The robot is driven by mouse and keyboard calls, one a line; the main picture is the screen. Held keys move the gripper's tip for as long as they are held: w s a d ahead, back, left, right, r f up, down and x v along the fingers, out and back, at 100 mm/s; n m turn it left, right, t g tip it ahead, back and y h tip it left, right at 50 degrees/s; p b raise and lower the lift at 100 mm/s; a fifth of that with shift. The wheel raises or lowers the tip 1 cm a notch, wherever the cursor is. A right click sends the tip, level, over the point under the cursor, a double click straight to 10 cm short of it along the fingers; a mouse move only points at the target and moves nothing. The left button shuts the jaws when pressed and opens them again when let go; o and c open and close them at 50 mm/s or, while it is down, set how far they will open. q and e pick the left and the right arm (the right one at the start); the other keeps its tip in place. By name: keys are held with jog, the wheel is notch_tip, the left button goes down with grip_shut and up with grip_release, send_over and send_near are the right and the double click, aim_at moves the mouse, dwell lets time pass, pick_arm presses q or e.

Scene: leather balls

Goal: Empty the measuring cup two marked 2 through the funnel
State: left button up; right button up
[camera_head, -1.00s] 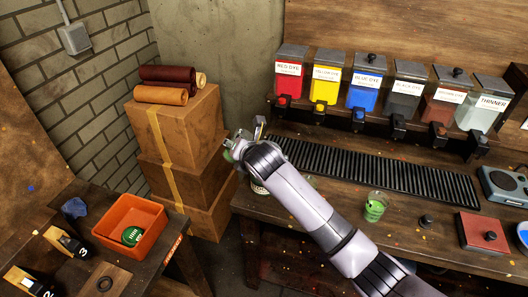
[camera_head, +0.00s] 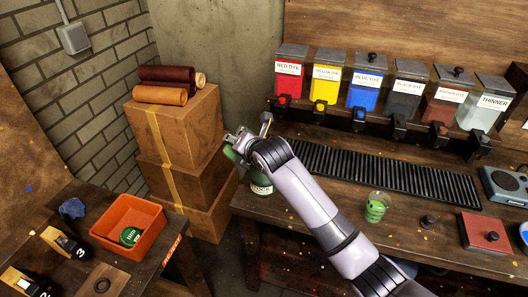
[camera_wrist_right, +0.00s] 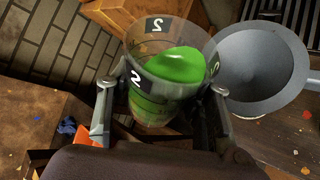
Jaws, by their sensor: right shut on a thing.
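My right gripper (camera_head: 240,147) is shut on the clear measuring cup marked 2 (camera_wrist_right: 150,95), above the left end of the bench. The cup holds green liquid (camera_wrist_right: 178,66) and looks tilted in the right wrist view; I see no stream leaving it. In the head view only a green part of the cup (camera_head: 231,153) shows beside the gripper. A grey funnel (camera_wrist_right: 262,65) shows just right of the cup in the right wrist view, its wide mouth facing up. My left gripper is out of view.
Another clear cup with green content (camera_head: 377,206) stands on the bench, in front of a black slatted mat (camera_head: 380,178). Several dye dispensers (camera_head: 325,88) line the back. Stacked boxes (camera_head: 180,140) stand left. An orange tray (camera_head: 130,224) sits on the side table.

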jog(key=shift+s+a+r+b, duration=0.1)
jog(key=shift+s+a+b, duration=0.05)
jog(key=shift+s+b, duration=0.2)
jog(key=shift+w+m, duration=0.3)
jog(key=shift+w, duration=0.05)
jog(key=shift+s+y+b, duration=0.3)
jog(key=shift+y+b, duration=0.1)
jog(key=shift+b, duration=0.1)
jog(key=shift+w+f+m, duration=0.3)
jog(key=shift+s+r, duration=0.25)
jog(key=shift+s, duration=0.1)
jog(key=shift+w+f+y+b, duration=0.1)
jog(key=shift+w+y+b, duration=0.15)
jog(key=shift+y+b, duration=0.05)
jog(key=shift+w, duration=0.1)
jog(key=shift+s+r+g, duration=0.2)
jog(key=shift+s+g, duration=0.1)
jog(key=shift+s, duration=0.05)
jog(key=shift+w+m, duration=0.3)
jog(key=shift+w, duration=0.1)
